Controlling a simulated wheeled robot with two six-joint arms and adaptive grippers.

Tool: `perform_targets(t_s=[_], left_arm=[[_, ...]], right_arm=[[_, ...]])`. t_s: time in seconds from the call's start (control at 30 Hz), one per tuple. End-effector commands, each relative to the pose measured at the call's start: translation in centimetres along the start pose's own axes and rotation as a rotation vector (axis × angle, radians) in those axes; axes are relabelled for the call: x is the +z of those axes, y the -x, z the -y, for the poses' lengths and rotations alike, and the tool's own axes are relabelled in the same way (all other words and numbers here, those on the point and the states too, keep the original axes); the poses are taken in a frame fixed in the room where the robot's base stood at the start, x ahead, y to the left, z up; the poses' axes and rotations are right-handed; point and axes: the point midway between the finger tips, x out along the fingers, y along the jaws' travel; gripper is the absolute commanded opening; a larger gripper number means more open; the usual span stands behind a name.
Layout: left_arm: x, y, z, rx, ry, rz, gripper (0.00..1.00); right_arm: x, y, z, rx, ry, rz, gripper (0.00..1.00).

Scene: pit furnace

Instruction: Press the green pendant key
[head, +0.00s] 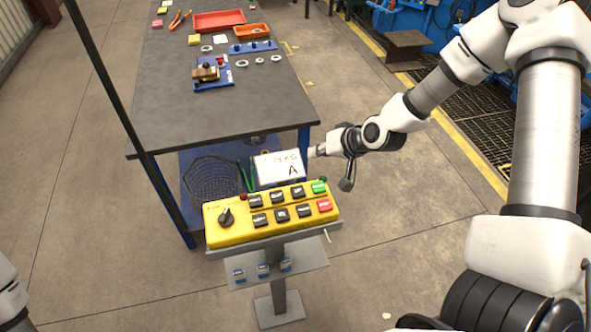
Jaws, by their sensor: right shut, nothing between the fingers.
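The yellow pendant box (240,234) sits on a grey stand, with a black rotary knob on its left and two rows of keys. The green key (319,187) is at the right end of the back row. A red key (324,205) is just in front of it. My right gripper (346,185) is shut and empty, pointing down just to the right of the green key and apart from it in the picture. Its height above the box is hard to tell. My left gripper is out of view.
A white sign (279,167) marked A stands behind the pendant, beside a dark wire basket (212,182). A dark-topped table (215,120) behind holds trays, rings and a small fixture. A small shelf (305,258) is on the stand below the box.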

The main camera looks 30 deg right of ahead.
Motion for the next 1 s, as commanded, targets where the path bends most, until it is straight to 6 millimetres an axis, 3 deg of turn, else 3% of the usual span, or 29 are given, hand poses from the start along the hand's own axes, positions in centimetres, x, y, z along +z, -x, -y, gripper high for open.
perform_targets(t_s=[0.47,1.0], left_arm=[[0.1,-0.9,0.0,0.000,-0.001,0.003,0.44],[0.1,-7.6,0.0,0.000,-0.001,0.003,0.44]], right_arm=[[0.5,-0.7,-0.5,0.000,0.000,0.001,0.00],[4.3,-5.8,-4.2,0.000,-0.001,0.001,0.00]])
